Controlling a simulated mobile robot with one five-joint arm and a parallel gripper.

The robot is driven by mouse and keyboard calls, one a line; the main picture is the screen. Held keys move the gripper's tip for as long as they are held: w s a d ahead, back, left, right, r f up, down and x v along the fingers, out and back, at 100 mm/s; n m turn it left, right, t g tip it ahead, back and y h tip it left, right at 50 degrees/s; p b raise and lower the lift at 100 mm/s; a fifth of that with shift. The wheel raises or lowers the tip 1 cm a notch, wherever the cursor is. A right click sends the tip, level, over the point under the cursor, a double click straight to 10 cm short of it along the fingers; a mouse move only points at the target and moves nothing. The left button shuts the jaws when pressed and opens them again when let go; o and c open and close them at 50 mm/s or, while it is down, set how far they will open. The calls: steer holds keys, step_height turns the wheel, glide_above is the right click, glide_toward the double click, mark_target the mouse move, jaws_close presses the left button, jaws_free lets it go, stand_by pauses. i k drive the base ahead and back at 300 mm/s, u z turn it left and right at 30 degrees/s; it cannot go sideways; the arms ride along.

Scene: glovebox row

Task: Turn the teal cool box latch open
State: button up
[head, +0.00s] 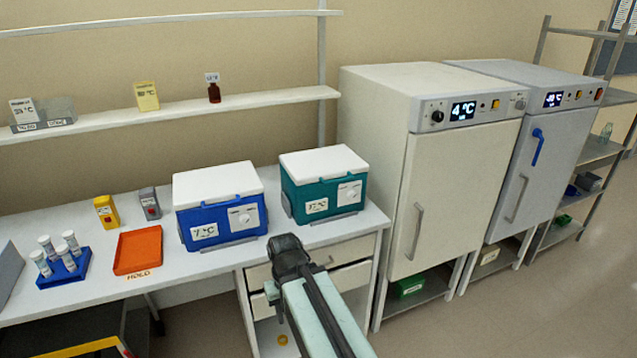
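The teal cool box (303,197) has a white lid and stands on the bench near its right end. Its latch (349,192) is a pale plate with a small round knob on the right of the front face. The latch's exact angle is too small to read. A white temperature label (317,206) is left of the latch. The dark end of my arm, with my gripper (289,252), is in front of and below the teal box, left of the latch and apart from it. The fingers cannot be made out.
A blue cool box (217,222) with a similar latch stands left of the teal one. An orange tray (138,250) and a blue tube rack (63,270) are farther left. A white cabinet (440,170) stands right of the bench. Drawers (350,275) are under the bench.

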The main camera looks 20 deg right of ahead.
mark_target(352, 196)
steer(key=u, duration=1.9)
steer(key=k, duration=1.05)
steer(key=z, duration=0.75)
steer(key=i, duration=1)
steer(key=u, duration=0.05)
